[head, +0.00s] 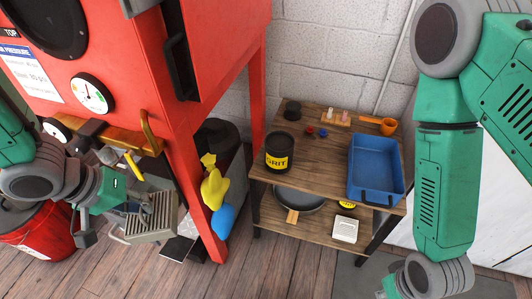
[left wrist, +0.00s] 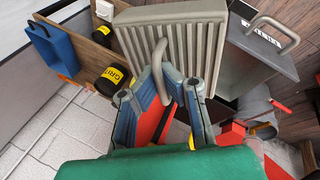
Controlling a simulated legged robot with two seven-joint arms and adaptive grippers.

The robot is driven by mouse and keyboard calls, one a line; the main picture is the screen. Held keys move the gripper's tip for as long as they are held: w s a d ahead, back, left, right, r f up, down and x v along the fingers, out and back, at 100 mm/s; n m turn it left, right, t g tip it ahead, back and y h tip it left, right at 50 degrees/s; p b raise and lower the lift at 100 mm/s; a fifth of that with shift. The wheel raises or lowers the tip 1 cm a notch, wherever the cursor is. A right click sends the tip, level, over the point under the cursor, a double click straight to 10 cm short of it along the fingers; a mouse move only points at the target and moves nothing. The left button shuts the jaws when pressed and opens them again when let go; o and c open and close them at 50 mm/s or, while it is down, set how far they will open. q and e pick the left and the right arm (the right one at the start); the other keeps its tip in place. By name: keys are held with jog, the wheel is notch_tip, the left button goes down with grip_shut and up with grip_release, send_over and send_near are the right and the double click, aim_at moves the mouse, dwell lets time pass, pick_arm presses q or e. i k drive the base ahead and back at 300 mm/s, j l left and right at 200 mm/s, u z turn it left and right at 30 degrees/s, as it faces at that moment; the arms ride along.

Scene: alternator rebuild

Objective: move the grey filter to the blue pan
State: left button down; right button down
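The grey filter (head: 152,220) is a ribbed, box-like block with a bent metal handle. It is held in the air at the lower left of the head view, left of the red cabinet's leg. In the left wrist view the filter (left wrist: 185,38) is just beyond the fingers. My left gripper (head: 128,207) is closed around the filter's handle; its fingers (left wrist: 173,82) lie on both sides of it. The blue pan (head: 375,172) is on the right of the shelf's top board and looks empty. It also shows in the left wrist view (left wrist: 50,46).
The red cabinet (head: 185,150) and its leg stand between filter and shelf. Yellow and blue gloves (head: 214,186) hang there. A red bucket (head: 38,232) is at left.

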aim_at(368, 161)
jog(key=z, duration=0.8)
jog(key=i+z, duration=0.1)
jog(key=z, duration=0.65)
jog(key=i+j+z, duration=0.15)
jog(key=z, duration=0.65)
jog(key=i+j, duration=0.15)
jog(key=j, duration=0.15)
jog(key=i+j, duration=0.15)
jog(key=i+l+u, duration=0.15)
jog(key=u, duration=0.15)
jog(key=i+l+u, duration=0.25)
jog(key=i, duration=0.05)
